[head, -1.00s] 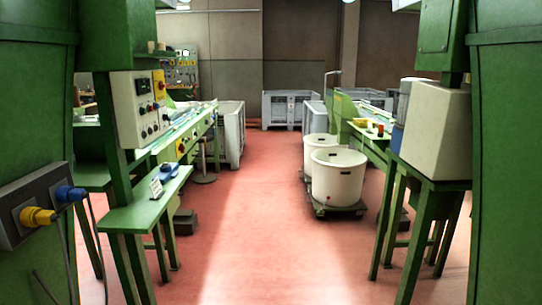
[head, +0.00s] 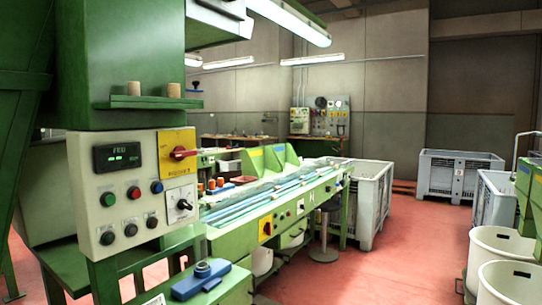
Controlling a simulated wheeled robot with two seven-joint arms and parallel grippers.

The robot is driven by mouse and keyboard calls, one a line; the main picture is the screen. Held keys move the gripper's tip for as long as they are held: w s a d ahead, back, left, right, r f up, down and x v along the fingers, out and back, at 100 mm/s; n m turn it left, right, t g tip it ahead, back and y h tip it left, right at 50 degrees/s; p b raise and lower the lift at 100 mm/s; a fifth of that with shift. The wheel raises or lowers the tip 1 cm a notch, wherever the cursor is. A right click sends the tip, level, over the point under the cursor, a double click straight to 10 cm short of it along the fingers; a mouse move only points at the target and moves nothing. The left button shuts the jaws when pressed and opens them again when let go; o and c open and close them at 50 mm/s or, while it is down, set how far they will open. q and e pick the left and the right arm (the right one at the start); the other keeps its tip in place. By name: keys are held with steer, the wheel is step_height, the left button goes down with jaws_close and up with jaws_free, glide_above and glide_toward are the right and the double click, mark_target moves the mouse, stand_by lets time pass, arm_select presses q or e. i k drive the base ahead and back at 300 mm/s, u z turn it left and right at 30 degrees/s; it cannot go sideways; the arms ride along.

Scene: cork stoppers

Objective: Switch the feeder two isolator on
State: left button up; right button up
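A cream control box (head: 130,195) stands close at the left in the head view. On its upper right is a yellow plate (head: 172,168) with a red rotary handle (head: 181,153), which lies roughly horizontal. The small lettering on the plate is too blurred to read, so I cannot tell which feeder it belongs to. A black display (head: 117,157) with green lit marks is left of the plate. Below are red, green and blue buttons, black knobs and a black-and-white dial (head: 180,205). Neither of my grippers shows.
A green shelf (head: 150,103) with two corks juts out above the box. A green ledge with a blue object (head: 201,281) is below it. A green conveyor line (head: 285,205) runs behind, beside a grey crate (head: 370,205). White tubs (head: 500,255) stand at right. Red floor (head: 405,260) between is clear.

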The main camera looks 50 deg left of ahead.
mark_target(180, 154)
steer(key=i, duration=1.25)
steer(key=u, duration=1.8)
